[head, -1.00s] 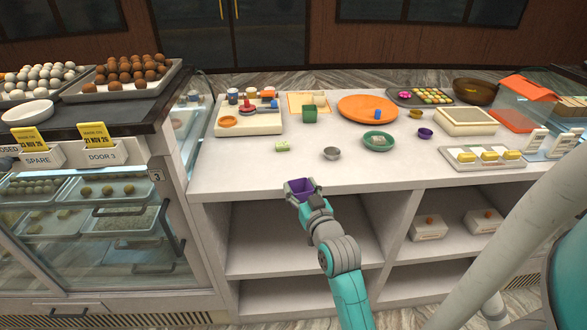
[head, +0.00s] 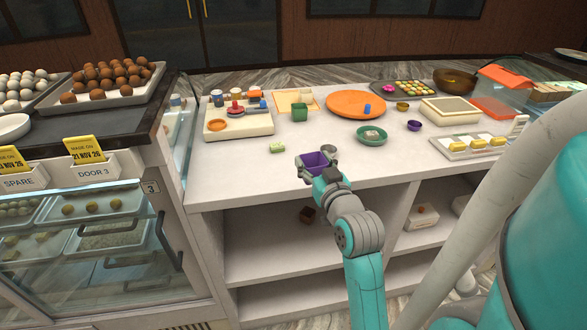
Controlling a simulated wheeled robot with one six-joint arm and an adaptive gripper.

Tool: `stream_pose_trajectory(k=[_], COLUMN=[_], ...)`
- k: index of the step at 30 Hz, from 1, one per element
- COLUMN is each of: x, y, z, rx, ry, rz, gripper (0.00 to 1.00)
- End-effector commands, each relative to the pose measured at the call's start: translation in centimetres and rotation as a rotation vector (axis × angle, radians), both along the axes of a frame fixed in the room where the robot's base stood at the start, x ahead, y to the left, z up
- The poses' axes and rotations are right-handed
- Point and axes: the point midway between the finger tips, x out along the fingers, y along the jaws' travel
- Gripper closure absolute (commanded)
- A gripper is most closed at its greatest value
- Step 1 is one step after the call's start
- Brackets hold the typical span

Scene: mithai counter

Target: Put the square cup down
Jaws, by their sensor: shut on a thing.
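A purple square cup (head: 316,161) is held in my gripper (head: 318,164) near the front edge of the white counter (head: 230,171). My gripper is shut on the cup, which appears upright with its open top showing. Whether the cup's base touches the counter is hidden. A small grey round bowl (head: 329,150) sits just behind the cup, partly hidden by it.
A green bowl (head: 372,136) and a small purple bowl (head: 414,126) stand to the right. A pale green piece (head: 277,147) lies to the left. An orange plate (head: 355,103) and a white tray (head: 239,128) are farther back. The counter's front left is clear.

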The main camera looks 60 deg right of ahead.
Motion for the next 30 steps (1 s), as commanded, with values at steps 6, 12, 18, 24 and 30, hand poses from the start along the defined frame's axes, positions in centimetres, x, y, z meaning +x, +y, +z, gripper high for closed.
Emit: stream_pose_trajectory(k=[6,12,18,24,30], x=[1.9,4.9,7.3,8.2,9.8], y=[-1.7,-4.5,-6.7,-7.5,-9.0], z=[-1.3,-3.4,-5.1,-5.8,-7.1], rx=[0.001,0.0,0.0,-0.001,0.0], ry=[0.001,0.0,0.0,-0.001,0.0], rz=[0.002,0.0,0.001,0.001,0.001], gripper=[0.7,0.7,0.7,0.7,0.7])
